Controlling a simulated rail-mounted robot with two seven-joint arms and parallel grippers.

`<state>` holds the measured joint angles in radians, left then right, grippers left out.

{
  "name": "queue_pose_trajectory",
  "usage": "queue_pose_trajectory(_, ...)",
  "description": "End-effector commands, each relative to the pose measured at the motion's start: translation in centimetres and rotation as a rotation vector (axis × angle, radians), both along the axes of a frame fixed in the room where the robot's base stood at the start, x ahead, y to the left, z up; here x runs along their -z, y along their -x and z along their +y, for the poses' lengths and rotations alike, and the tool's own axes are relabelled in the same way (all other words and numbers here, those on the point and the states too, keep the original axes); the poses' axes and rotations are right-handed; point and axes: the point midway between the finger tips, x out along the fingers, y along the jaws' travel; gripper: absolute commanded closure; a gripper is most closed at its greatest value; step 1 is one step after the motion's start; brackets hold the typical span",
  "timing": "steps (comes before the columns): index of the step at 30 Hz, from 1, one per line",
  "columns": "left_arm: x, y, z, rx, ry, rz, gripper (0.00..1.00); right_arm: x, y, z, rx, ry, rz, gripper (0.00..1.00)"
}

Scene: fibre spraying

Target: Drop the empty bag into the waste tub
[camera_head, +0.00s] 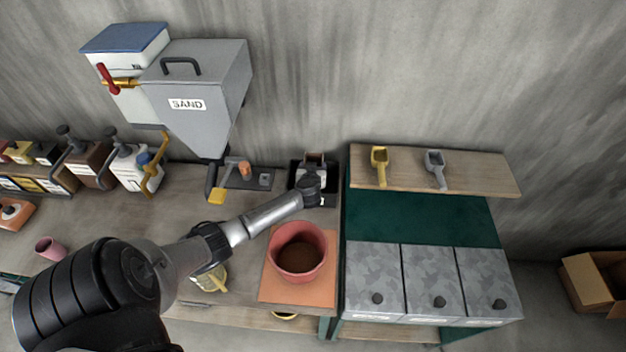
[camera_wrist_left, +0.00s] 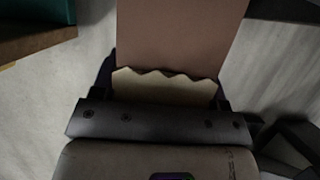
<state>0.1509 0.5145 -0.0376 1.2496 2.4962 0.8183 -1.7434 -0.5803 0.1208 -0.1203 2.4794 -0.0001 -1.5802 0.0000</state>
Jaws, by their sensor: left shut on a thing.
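My left gripper (camera_head: 313,178) reaches from the left across the bench to its back edge, near the wall. In the left wrist view it is shut on the bag (camera_wrist_left: 180,40), a flat pinkish-brown packet with a cream zigzag edge (camera_wrist_left: 165,85) between the jaws. The bag extends away from the jaws; its far end is cut off by the frame. In the head view the bag is small and mostly hidden by the gripper. A black open container (camera_head: 296,176), possibly the waste tub, shows behind and around the gripper. I cannot tell whether the bag is inside it. My right gripper is out of view.
A red pot (camera_head: 300,262) with brown contents stands on an orange board below my forearm. A grey SAND hopper (camera_head: 195,95) hangs on the wall. A wooden shelf (camera_head: 470,170) with two scoops is to the right, above lidded grey bins (camera_head: 430,280).

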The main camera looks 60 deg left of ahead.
Motion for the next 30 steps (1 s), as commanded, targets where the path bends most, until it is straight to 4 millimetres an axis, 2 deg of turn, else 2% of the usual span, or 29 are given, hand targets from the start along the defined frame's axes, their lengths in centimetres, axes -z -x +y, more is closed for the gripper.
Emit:
queue_pose_trajectory(8, 1.6, -0.1, 0.0, 0.000, -0.001, -0.001, 1.00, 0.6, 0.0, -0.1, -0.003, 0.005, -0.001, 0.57)
queue_pose_trajectory(15, 4.5, 0.0, 0.0, 0.000, -0.001, 0.001, 1.00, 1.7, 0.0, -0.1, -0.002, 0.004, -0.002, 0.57)
queue_pose_trajectory(28, 4.9, -0.1, 0.0, 0.001, -0.003, 0.000, 1.00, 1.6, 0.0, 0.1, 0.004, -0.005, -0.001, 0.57)
queue_pose_trajectory(29, 4.9, 0.0, 0.0, 0.001, -0.003, 0.000, 0.31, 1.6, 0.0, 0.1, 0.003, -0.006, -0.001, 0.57)
queue_pose_trajectory(30, 4.9, 0.0, 0.0, 0.001, -0.003, 0.000, 0.27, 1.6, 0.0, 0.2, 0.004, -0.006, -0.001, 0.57)
